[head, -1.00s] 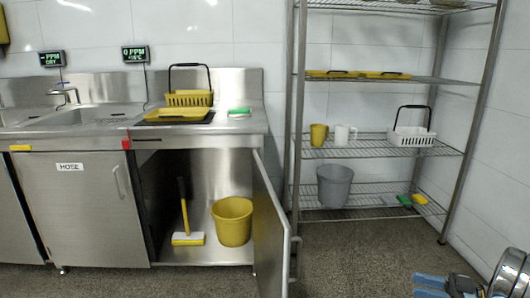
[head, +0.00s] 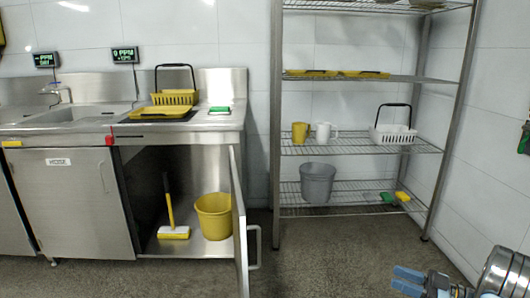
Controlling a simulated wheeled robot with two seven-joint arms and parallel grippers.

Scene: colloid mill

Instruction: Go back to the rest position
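My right gripper (head: 420,283) shows at the bottom right corner, with blue fingertips pointing left. It is over the floor and apart from the counter and the shelf rack. Nothing shows between its fingers, but whether they are parted is hard to tell at this angle. My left gripper is outside the view.
An open cabinet door (head: 240,222) juts out below the steel counter (head: 225,122). Inside stand a yellow bucket (head: 213,217) and a brush (head: 171,215). A wire shelf rack (head: 278,120) holds mugs, a grey bucket (head: 317,183) and a white basket (head: 393,135). The floor (head: 330,255) between is clear.

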